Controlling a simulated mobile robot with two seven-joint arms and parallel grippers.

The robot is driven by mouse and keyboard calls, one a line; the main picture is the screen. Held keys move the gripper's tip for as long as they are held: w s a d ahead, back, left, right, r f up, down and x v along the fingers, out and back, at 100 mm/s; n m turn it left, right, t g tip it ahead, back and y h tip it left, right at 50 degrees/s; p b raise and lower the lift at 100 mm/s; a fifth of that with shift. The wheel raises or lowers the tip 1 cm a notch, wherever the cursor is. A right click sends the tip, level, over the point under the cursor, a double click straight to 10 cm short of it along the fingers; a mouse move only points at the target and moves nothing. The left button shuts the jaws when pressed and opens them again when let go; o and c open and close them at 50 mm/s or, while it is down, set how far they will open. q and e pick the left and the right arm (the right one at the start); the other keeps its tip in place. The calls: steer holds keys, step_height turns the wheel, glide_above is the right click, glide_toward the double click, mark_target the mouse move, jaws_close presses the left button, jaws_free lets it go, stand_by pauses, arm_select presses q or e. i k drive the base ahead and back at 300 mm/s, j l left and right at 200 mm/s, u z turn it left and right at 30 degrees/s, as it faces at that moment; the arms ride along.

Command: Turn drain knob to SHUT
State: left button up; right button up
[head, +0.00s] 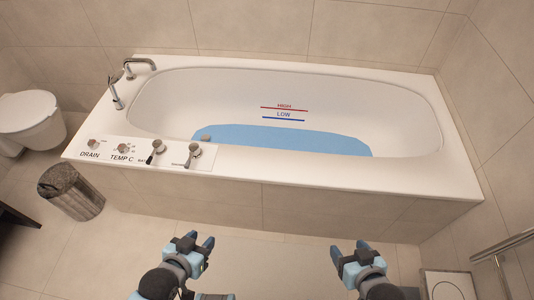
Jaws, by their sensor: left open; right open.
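The drain knob (93,143) is a small metal knob above the word DRAIN, at the left end of the control panel (113,157) on the tub's front left rim. Its setting is too small to read. The bathtub (330,172) is white, with blue water (285,138) lying low, below the LOW line. My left gripper (198,242) is open and empty in front of the tub, right of the panel and well apart from the knob. My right gripper (351,248) is open and empty further right, also clear of the tub.
Next to the drain knob are a TEMP C knob (124,147) and two lever knobs (157,146) (194,150). A faucet (140,63) stands at the back left. A bin (75,192) and toilet (28,118) are left. A metal rail (502,246) is right.

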mark_target(92, 145)
steer(key=u, duration=1.2)
steer(key=i+j+u, duration=0.1)
steer(key=i+j, duration=0.15)
steer(key=i, duration=0.25)
steer(key=i+j+u, duration=0.1)
steer(key=i, duration=0.45)
steer(key=j, duration=0.1)
